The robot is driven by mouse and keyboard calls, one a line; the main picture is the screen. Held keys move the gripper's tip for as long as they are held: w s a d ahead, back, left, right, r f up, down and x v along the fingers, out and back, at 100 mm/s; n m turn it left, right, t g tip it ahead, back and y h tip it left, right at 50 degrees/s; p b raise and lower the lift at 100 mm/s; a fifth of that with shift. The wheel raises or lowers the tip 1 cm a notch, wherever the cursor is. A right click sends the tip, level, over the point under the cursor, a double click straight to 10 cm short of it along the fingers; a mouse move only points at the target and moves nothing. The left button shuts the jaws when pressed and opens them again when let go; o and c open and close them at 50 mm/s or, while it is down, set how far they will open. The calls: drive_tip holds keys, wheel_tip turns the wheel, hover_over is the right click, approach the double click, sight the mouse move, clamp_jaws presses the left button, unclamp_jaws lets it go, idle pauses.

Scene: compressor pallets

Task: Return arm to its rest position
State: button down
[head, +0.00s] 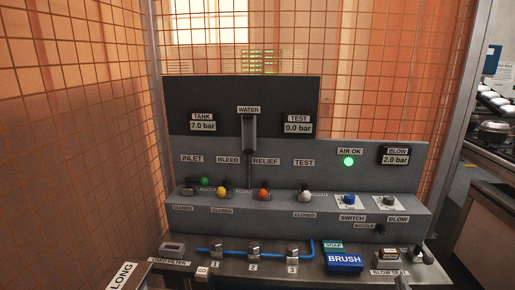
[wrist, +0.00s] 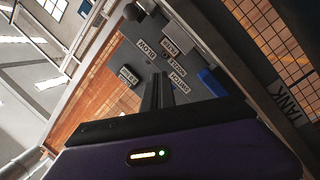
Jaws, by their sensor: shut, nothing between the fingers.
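My gripper (wrist: 157,92) shows in the wrist view as two dark fingers close together, shut with nothing between them. It points toward a tilted view of a grey panel (wrist: 150,45) with labels such as BLOW and SWITCH. The fingers hide part of the panel, and I cannot tell how far they are from it. I cannot make out my gripper in the head view. There, the compressor panel (head: 240,215) stands upright with INLET, BLEED, RELIEF and TEST knobs. The AIR OK light (head: 348,161) is green.
Blue BRUSH box (head: 345,262), SOAP label (head: 333,246) and several small fittings along a blue hose (head: 230,250) are on the bench in front. Wire mesh (head: 70,120) encloses the left and back. A metal post (head: 455,120) and a counter (head: 485,225) stand at right.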

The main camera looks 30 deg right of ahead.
drive_tip(key=s+a+t+y, duration=0.2)
drive_tip(key=s+a+y, duration=0.15)
drive_tip(key=a, duration=0.65)
drive_tip(key=s+a+t+y, duration=0.2)
drive_tip(key=s+a+y, duration=0.15)
drive_tip(key=a, duration=0.75)
drive_tip(key=s+a+r+m+g+y, duration=0.1)
drive_tip(key=s+a+y, duration=0.4)
drive_tip(key=s+a, duration=0.7)
drive_tip(key=s+m+g, duration=0.1)
drive_tip(key=s, duration=0.2)
drive_tip(key=shift+s+a+r+y, duration=0.2)
drive_tip(key=shift+a+r+y, duration=0.1)
drive_tip(key=shift+a, duration=0.1)
